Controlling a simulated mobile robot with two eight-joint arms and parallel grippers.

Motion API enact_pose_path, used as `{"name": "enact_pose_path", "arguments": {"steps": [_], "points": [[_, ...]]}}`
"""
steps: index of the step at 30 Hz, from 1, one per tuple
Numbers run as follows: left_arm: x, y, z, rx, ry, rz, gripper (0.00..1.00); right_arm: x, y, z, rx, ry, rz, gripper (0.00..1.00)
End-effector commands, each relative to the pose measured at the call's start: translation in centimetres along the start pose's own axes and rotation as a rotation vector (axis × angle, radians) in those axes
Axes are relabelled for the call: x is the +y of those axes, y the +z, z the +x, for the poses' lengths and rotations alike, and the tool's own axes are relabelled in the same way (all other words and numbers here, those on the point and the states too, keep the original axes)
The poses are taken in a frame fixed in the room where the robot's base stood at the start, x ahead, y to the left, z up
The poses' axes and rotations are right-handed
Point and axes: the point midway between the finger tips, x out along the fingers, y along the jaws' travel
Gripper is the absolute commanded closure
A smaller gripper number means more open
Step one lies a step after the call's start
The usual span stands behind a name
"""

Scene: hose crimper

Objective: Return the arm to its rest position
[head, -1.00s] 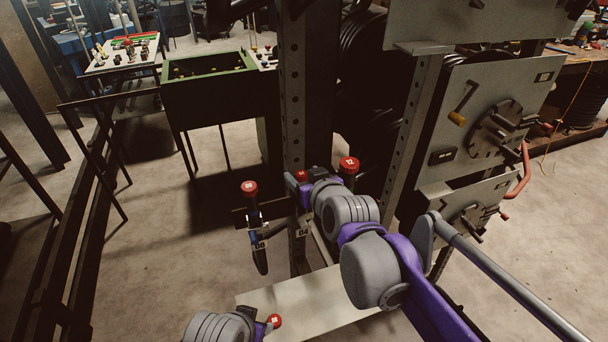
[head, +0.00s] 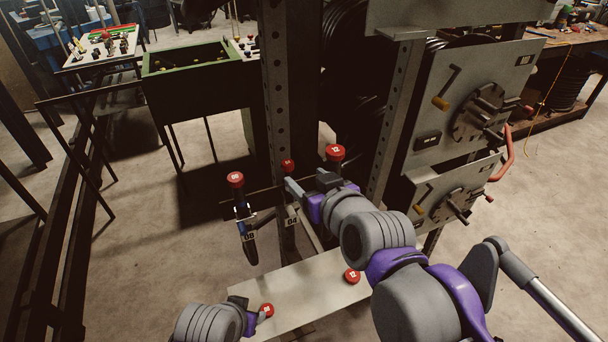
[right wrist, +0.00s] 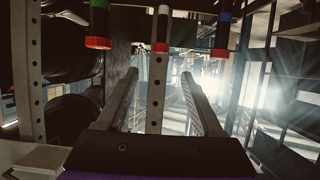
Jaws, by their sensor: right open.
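My right gripper (head: 290,188) is open and empty beside the upright post, close to the red-capped tools on the holder. In the right wrist view its two fingers (right wrist: 160,78) stand apart with nothing between them. The holder carries a red-capped tool at left (head: 236,180), a middle red cap (head: 288,166) and a right red cap (head: 335,152). In the right wrist view the tools appear cap-down, with green, white and blue bands.
A pale shelf (head: 300,290) lies below, with a red cap (head: 352,276) on it. Grey machine panels with handles (head: 470,105) stand at right. A green bin (head: 195,80) and a dark railing (head: 85,165) are at left. Open concrete floor (head: 150,260) lies between.

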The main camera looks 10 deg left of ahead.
Motion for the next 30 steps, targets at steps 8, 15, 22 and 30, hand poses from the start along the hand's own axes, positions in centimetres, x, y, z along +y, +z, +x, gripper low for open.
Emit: {"name": "enact_pose_path", "arguments": {"steps": [8, 15, 22, 30], "points": [[0.0, 0.0, 0.0, 0.000, 0.000, 0.000, 0.50, 0.0, 0.0, 0.0, 0.000, 0.000, 0.000, 0.32], [0.0, 0.0, 0.0, 0.000, 0.000, 0.000, 0.50, 0.4, 0.5, -0.2, -0.010, 0.006, 0.004, 0.32], [0.0, 0.0, 0.0, 0.000, 0.000, 0.000, 0.50, 5.6, 9.8, -3.6, -0.199, 0.113, 0.082, 0.32], [0.0, 0.0, 0.0, 0.000, 0.000, 0.000, 0.50, 11.1, 26.2, -12.2, -0.527, 0.329, 0.286, 0.32]]}}
